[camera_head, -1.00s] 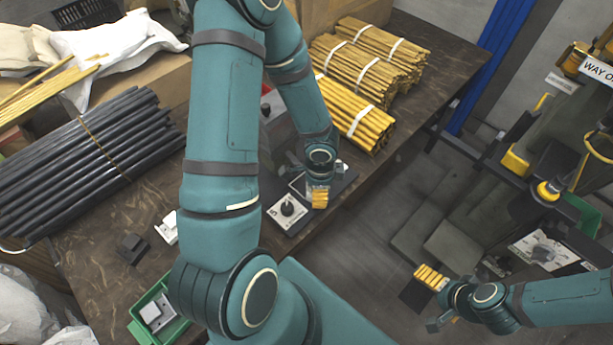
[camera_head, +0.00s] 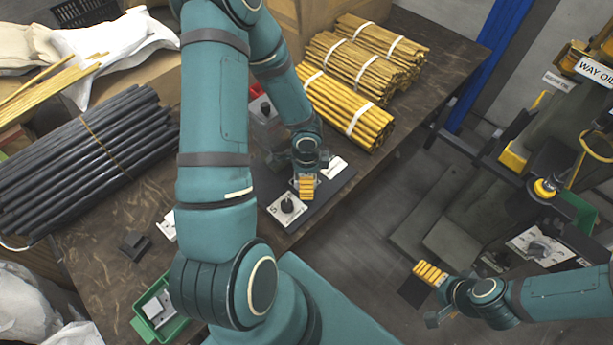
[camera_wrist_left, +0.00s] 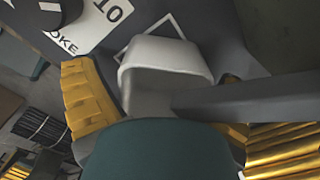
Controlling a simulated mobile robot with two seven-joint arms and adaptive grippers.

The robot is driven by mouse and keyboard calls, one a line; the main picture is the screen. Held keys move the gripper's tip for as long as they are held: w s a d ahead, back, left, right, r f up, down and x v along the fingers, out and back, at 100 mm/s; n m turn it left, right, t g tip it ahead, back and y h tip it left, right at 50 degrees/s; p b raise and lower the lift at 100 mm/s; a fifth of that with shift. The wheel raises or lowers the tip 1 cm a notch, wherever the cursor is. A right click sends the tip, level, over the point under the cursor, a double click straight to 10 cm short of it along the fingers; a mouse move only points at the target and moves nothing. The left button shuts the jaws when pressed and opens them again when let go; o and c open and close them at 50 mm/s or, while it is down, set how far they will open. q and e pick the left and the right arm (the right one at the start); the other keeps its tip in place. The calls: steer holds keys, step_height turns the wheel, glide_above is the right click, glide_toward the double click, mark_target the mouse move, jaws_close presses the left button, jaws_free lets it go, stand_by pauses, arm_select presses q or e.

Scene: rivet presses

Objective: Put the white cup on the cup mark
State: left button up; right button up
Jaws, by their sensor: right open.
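A pale, white-grey piece (camera_wrist_left: 165,62) with rounded edges, apparently the white cup, shows in the left wrist view. It lies over a white outlined square (camera_wrist_left: 150,24), apparently the cup mark, on a dark surface. My left gripper (camera_head: 306,187) is low over the dark base plate on the table; one yellow pad shows clearly. In the wrist view its left yellow pad (camera_wrist_left: 85,95) is beside the piece and the other pad is mostly hidden, so grip or contact is unclear. In the head view the gripper hides the piece. My right gripper (camera_head: 432,295) is open and empty, over the floor.
A white plate with a black knob (camera_head: 288,207) is just left of the left gripper. Bundled yellow rods (camera_head: 345,108) lie behind it. Dark rods (camera_head: 85,155), a green tray (camera_head: 164,312) and a dark block (camera_head: 135,245) are at left. A machine (camera_head: 550,190) stands right.

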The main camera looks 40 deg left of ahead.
arm_select(q)
steer(key=shift+s, duration=0.1)
steer(key=shift+r, duration=0.1)
step_height(320, 180, up, 12)
steer(key=p, duration=0.6)
steer(key=s+d+f+n+h, duration=0.1)
steer(key=d+f+n, duration=0.1)
steer(key=d+n, duration=0.2)
steer(key=s+d+f+n+t+h, duration=0.1)
steer(key=d+f+n, duration=0.2)
steer(key=d, duration=0.7)
steer(key=s+d+f+n+h, duration=0.1)
steer(key=d+f+n, duration=0.1)
steer(key=d+n, duration=0.2)
steer(key=d, duration=0.3)
steer(key=shift+s+d+f+n+t+h, duration=0.15)
steer(key=shift+d+f+n+t+h, duration=0.1)
steer(key=shift+n+t+h, duration=0.15)
steer(key=shift+a, duration=0.1)
